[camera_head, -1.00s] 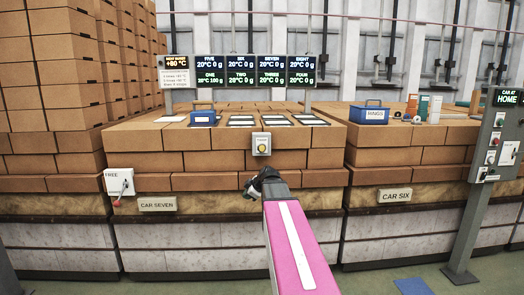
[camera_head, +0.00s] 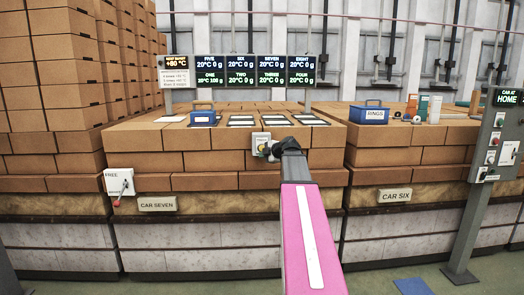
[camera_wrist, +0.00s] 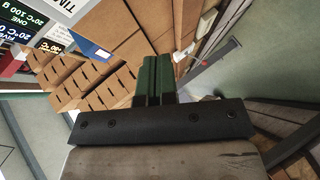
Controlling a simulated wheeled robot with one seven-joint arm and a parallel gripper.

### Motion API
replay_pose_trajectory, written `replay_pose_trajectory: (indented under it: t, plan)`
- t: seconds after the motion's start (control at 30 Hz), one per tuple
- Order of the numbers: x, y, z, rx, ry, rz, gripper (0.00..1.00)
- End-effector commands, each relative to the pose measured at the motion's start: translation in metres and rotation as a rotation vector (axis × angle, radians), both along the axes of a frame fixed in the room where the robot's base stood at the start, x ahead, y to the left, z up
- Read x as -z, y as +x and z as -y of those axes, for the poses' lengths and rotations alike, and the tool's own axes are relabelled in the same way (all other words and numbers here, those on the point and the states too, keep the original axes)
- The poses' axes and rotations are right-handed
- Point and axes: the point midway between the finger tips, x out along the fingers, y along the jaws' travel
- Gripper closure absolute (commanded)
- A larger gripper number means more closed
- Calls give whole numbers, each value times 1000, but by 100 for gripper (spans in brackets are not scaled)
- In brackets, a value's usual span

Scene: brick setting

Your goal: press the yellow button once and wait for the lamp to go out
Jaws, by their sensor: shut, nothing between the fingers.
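The yellow button (camera_head: 260,148) is on a small pale box fixed to the front of the brick stack above the CAR SEVEN sign. My gripper (camera_head: 269,152) is at the right side of this box in the head view and covers part of it. The gripper is shut and empty. Whether its tips touch the button I cannot tell. In the wrist view the dark green fingers (camera_wrist: 153,80) are together, and I cannot make out the button there. I cannot tell which part is the lamp or whether it is lit.
Display boards (camera_head: 255,70) stand behind the brick top. A blue box (camera_head: 203,118) and a blue RINGS box (camera_head: 370,115) rest on the bricks. A lever box (camera_head: 118,183) is at left, a control post (camera_head: 487,150) at right. Tall brick stacks rise at left.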

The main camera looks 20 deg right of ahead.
Motion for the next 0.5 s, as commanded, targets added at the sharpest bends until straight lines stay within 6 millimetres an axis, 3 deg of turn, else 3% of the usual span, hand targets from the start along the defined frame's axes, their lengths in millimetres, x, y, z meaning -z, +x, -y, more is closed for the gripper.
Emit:
replay_pose_trajectory:
  t: [0.5]
  plan:
    - [0,49,15,1,0,0,100]
